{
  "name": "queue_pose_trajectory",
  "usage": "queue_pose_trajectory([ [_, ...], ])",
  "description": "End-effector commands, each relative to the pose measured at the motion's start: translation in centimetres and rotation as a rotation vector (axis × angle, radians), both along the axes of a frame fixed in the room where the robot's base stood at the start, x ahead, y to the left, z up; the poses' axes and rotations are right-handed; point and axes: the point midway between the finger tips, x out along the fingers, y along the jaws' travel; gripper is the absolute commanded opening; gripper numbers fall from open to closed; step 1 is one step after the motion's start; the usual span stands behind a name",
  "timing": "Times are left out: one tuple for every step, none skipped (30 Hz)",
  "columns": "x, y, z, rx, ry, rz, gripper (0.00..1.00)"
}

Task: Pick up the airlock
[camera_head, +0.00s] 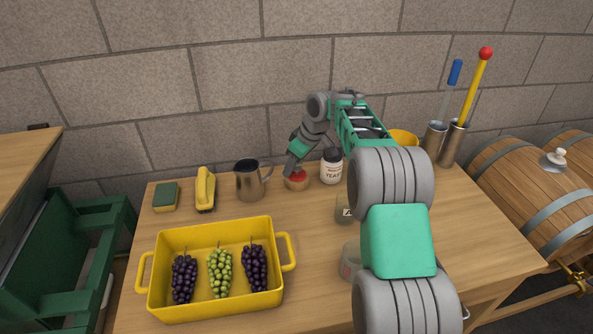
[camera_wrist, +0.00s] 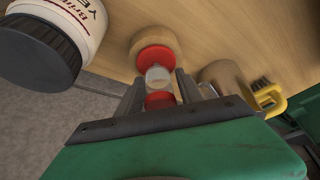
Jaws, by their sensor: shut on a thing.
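The airlock (camera_wrist: 158,75) has a pale, see-through middle with red parts above and below it, and it sits at a round tan base (camera_wrist: 151,40). In the head view, only a red part of the airlock (camera_head: 297,176) shows, on the tan base at the back of the table. My gripper (camera_wrist: 160,84) has a finger on each side of the airlock and is shut on it. In the head view my gripper (camera_head: 291,167) points down at it from above. I cannot tell whether there is a gap beneath the base.
A yeast jar (camera_head: 331,167) stands close on the right, a steel mug (camera_head: 248,182) on the left. Further left are a yellow-handled brush (camera_head: 205,188) and a sponge (camera_head: 165,197). A yellow tray (camera_head: 212,309) holds grapes in front. Steel cylinders (camera_head: 449,146) with tools stand back right.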

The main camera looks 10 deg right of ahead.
Motion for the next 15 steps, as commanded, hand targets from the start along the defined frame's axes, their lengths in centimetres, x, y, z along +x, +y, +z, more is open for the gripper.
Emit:
queue_pose_trajectory([
  [0.01,0.0,0.04,0.0,0.0,0.0,0.14],
  [0.01,0.0,0.04,0.0,0.0,0.0,0.12],
  [0.01,0.0,0.04,0.0,0.0,0.0,0.09],
  [0.01,0.0,0.04,0.0,0.0,0.0,0.06],
  [0.01,0.0,0.04,0.0,0.0,0.0,0.04],
  [0.02,-0.01,0.06,0.0,-0.001,0.0,0.03],
  [0.02,-0.01,0.06,0.0,-0.001,0.0,0.03],
  [0.02,-0.01,0.06,0.0,-0.001,0.0,0.03],
  [0.02,-0.01,0.06,0.0,-0.001,0.0,0.03],
  [0.02,-0.01,0.06,0.0,-0.001,0.0,0.03],
  [0.02,-0.01,0.08,0.0,-0.001,0.0,0.03],
  [0.03,0.0,0.14,0.0,-0.001,0.0,0.03],
  [0.04,-0.01,0.21,0.0,-0.001,0.0,0.03],
  [0.05,-0.01,0.36,-0.001,-0.002,-0.001,0.03],
  [0.07,-0.02,0.62,0.0,-0.003,-0.001,0.03],
])
